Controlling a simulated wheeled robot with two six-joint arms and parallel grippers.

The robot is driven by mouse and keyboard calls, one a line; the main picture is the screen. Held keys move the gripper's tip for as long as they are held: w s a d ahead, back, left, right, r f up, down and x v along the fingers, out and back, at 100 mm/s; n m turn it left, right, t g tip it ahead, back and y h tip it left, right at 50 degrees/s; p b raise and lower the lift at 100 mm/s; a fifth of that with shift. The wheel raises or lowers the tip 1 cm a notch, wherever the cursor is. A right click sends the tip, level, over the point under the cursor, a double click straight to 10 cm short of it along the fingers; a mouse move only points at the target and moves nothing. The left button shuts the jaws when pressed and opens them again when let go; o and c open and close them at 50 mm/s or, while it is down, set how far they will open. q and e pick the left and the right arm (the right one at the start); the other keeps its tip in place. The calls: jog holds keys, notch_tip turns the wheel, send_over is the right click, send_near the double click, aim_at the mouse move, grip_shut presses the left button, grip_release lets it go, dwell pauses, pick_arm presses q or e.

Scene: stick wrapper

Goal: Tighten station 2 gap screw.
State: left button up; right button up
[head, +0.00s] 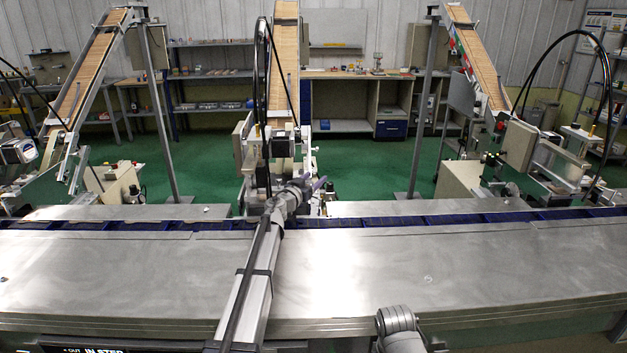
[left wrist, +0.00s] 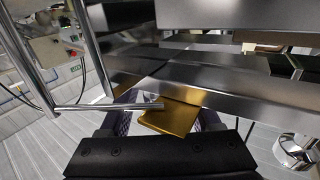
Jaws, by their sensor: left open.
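Station 2 appears to be the middle feeder machine (head: 284,145), beyond the steel conveyor table. My left arm reaches over the table to it. My left gripper (head: 313,187) is at the machine's lower front, its purple fingers small in the head view. In the left wrist view the left gripper (left wrist: 167,112) is open, with a gold plate (left wrist: 172,117) showing between its purple fingers; I cannot tell whether they touch it. A round silver knob (left wrist: 295,150) is right of the gripper. I cannot tell whether it is the gap screw, and no other screw is clear.
The steel table (head: 430,270) is mostly clear, with a blue conveyor channel (head: 450,220) along its back. Similar feeders stand at left (head: 85,80) and right (head: 480,65). In the left wrist view, a bent metal rod (left wrist: 108,107) and steel plates (left wrist: 215,85) are close to the gripper.

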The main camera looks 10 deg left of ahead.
pick_arm(q)
jog(key=v, duration=0.7)
jog(key=shift+s+a, duration=0.1)
jog(key=shift+s, duration=0.25)
